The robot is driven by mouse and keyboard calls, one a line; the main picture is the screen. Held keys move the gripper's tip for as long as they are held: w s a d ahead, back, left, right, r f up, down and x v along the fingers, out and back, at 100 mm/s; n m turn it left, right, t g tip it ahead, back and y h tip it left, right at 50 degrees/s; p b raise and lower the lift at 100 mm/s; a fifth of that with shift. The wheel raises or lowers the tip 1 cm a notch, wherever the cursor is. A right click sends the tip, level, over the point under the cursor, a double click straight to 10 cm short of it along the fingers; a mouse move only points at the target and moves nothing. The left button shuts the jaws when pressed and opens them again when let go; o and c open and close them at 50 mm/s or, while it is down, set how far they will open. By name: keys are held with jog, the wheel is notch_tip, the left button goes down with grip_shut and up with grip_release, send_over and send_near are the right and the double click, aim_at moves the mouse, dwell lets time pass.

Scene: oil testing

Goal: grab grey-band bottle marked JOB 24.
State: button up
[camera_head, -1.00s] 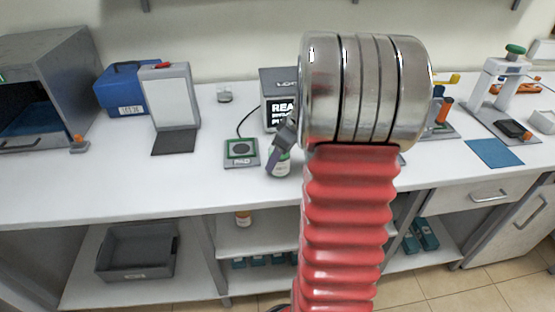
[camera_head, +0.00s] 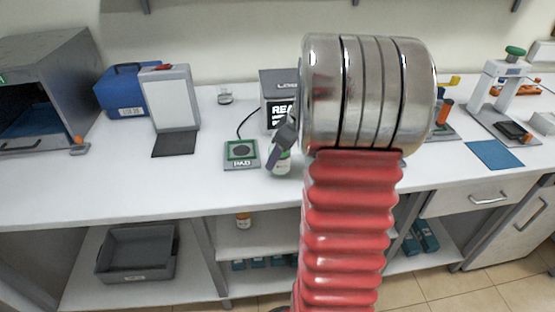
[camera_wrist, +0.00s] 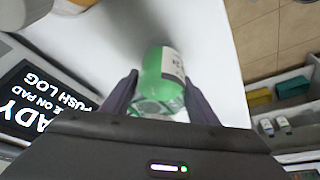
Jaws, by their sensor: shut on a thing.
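A small bottle (camera_head: 279,162) with a green part and a white label stands on the counter just right of the square pad, partly hidden by my gripper in the head view. In the wrist view the bottle (camera_wrist: 163,75) is translucent green with a pale label and sits between my two fingers. My gripper (camera_wrist: 158,92) is shut on it; it also shows in the head view (camera_head: 278,148). The label's writing is too small to read, and I cannot make out a grey band or the job number.
The pad (camera_head: 241,154) lies close left of the bottle. A screen box (camera_head: 280,98) stands behind, partly hidden by my arm. A white panel stand (camera_head: 169,97) and a blue case (camera_head: 122,92) are further left. Another bottle (camera_head: 243,219) stands on the shelf below. The front counter is clear.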

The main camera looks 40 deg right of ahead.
notch_tip(320, 180, up, 9)
jog(key=shift+f, duration=0.1)
dwell(0.7)
